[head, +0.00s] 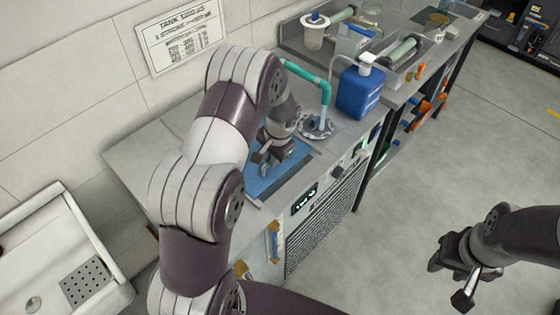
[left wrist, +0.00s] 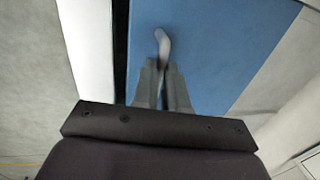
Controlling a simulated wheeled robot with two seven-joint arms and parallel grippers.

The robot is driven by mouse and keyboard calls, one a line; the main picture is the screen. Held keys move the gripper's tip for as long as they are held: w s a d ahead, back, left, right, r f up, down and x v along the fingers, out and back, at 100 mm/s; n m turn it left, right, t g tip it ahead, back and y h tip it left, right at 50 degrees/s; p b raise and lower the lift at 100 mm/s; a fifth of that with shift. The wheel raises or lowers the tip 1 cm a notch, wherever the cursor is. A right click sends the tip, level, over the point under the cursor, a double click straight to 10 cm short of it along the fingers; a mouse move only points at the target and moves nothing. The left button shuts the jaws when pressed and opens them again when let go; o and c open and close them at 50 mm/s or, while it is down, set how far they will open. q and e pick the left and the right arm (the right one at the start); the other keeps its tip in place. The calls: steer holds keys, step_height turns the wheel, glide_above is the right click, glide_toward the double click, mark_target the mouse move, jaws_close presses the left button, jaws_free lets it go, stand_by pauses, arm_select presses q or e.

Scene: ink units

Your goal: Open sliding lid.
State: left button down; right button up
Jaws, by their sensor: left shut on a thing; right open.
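The sliding lid is a flat blue panel (head: 262,187) set in the top of the grey tank unit, partly hidden by my left arm. It fills much of the left wrist view (left wrist: 220,50). A pale grey handle (left wrist: 163,42) stands on it. My left gripper (head: 262,160) is over the lid, its fingers (left wrist: 160,72) shut on the handle. A dark strip (left wrist: 120,45) runs along one edge of the lid in the left wrist view.
A teal pipe (head: 326,92) rises from a round metal fitting (head: 316,127) beside the lid. A blue jug (head: 359,92) stands behind it. A bench (head: 400,85) with bottles and rollers extends to the back right. A white sink (head: 60,250) is at left. The right floor is clear.

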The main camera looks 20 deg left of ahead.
arm_select(q)
steer(key=w+a, duration=0.1)
steer(key=a, duration=0.3)
steer(key=w+a, duration=0.2)
steer(key=a, duration=0.3)
steer(key=w+a, duration=0.2)
steer(key=a, duration=0.2)
steer(key=shift+a, duration=0.35)
steer(key=c, duration=1.2)
jaws_free()
steer(key=shift+o, duration=0.2)
step_height(320, 180, up, 12)
steer(key=d+b, duration=0.1)
steer(key=d, duration=0.1)
steer(key=shift+s+d+r+b, duration=0.2)
steer(key=shift+s+d+b, duration=0.05)
steer(key=shift+s+b, duration=0.1)
